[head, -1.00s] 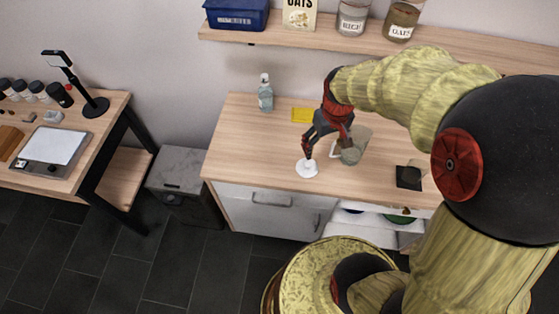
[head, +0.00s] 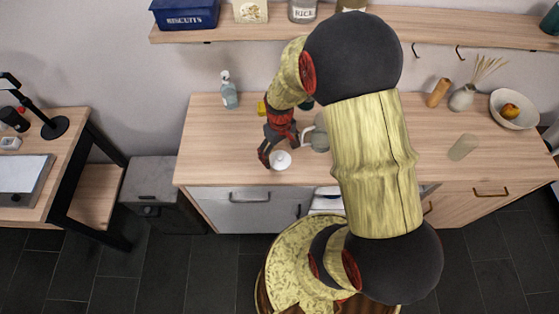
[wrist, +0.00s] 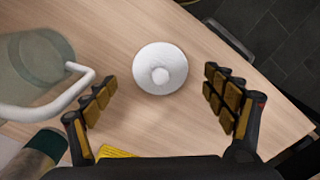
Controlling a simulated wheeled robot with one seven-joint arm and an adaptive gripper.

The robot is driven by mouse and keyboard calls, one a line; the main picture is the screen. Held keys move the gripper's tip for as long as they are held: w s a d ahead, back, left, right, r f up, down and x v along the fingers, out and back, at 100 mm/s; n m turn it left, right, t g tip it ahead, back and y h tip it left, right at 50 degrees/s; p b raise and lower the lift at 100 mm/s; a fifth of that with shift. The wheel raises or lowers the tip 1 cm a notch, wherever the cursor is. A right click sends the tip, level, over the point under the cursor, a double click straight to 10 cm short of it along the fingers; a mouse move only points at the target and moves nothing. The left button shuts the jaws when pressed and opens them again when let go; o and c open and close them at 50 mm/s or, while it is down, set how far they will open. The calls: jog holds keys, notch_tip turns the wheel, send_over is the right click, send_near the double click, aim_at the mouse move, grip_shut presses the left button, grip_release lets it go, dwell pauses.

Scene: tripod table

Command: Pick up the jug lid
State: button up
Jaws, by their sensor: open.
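The jug lid (wrist: 160,68) is a round white disc with a small knob, lying on the wooden counter. In the head view the lid (head: 280,160) is near the counter's front edge. My gripper (wrist: 163,98) is open, with one finger on each side of the lid's near side in the wrist view; nothing is between the pads. In the head view my gripper (head: 267,158) is just left of the lid. The glass jug (wrist: 35,75) with a white handle stands left of the gripper in the wrist view. In the head view the jug (head: 317,136) is partly hidden by my arm.
A yellow item (wrist: 115,152) lies close to the gripper's base. A spray bottle (head: 229,93) stands at the back left of the counter (head: 207,150). A shelf (head: 240,30) with containers runs above.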

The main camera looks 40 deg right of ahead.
notch_tip(320, 180, down, 3)
jog(key=shift+r, duration=0.1)
jog(key=shift+r, duration=0.1)
jog(key=c, duration=1)
